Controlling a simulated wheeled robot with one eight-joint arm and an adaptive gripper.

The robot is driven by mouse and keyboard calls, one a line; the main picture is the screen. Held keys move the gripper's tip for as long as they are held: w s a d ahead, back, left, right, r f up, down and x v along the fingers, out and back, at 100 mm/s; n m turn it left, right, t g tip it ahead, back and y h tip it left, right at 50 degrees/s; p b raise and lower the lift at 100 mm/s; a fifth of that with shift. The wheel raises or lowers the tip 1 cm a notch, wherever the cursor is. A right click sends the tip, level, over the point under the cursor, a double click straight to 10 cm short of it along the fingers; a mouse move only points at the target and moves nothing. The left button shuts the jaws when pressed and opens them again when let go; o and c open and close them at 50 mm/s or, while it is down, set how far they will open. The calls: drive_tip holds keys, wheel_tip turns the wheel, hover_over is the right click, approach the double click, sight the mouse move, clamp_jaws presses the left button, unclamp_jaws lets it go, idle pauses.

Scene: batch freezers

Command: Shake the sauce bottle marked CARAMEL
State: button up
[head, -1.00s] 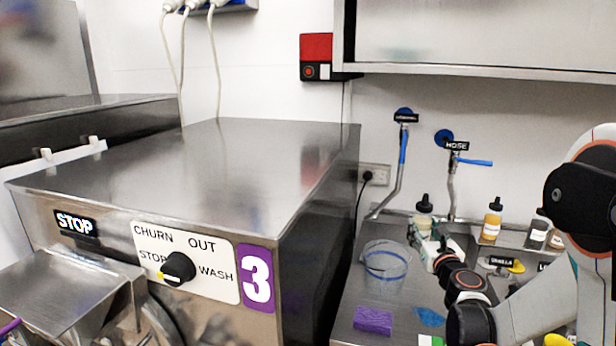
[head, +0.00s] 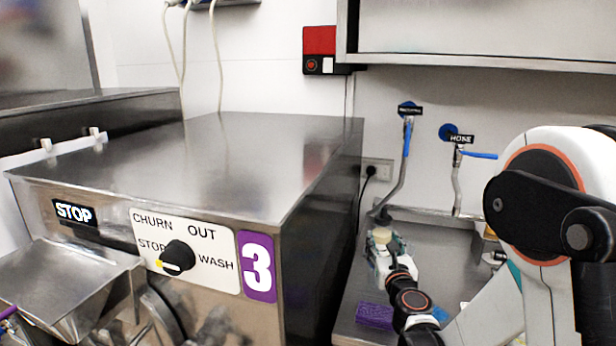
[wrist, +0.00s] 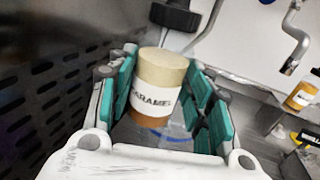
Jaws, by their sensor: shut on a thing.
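The bottle marked CARAMEL (wrist: 152,98) is between the teal finger pads of my gripper (wrist: 165,78) in the wrist view. In the head view the bottle (head: 383,238) shows small above my gripper (head: 384,258), close to the right side of the batch freezer. My gripper is shut on it. The bottle looks near upright in the head view; its lower part is hidden by the gripper there.
The batch freezer (head: 235,165) marked 3 stands left of the bottle, with a dark vented side (wrist: 45,90). A purple sponge (head: 374,315) lies on the steel counter (head: 440,250). Taps hang on the wall behind. An orange bottle (wrist: 302,93) is at right in the wrist view.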

sight(385, 217)
drive_tip(key=r, duration=0.7)
drive_tip(key=shift+s, duration=0.4)
drive_tip(key=f, duration=0.7)
drive_tip(key=shift+w+f, duration=0.2)
drive_tip(key=shift+w, duration=0.2)
drive_tip(key=r, duration=0.7)
drive_tip(key=shift+s+r, duration=0.3)
drive_tip(key=shift+s, duration=0.1)
drive_tip(key=f, duration=0.7)
drive_tip(key=shift+w+f, duration=0.3)
drive_tip(key=shift+w, duration=0.1)
drive_tip(key=shift+s+r, duration=0.25)
drive_tip(key=shift+s, duration=0.05)
drive_tip(key=shift+w+f, duration=0.1)
drive_tip(key=shift+w, duration=0.05)
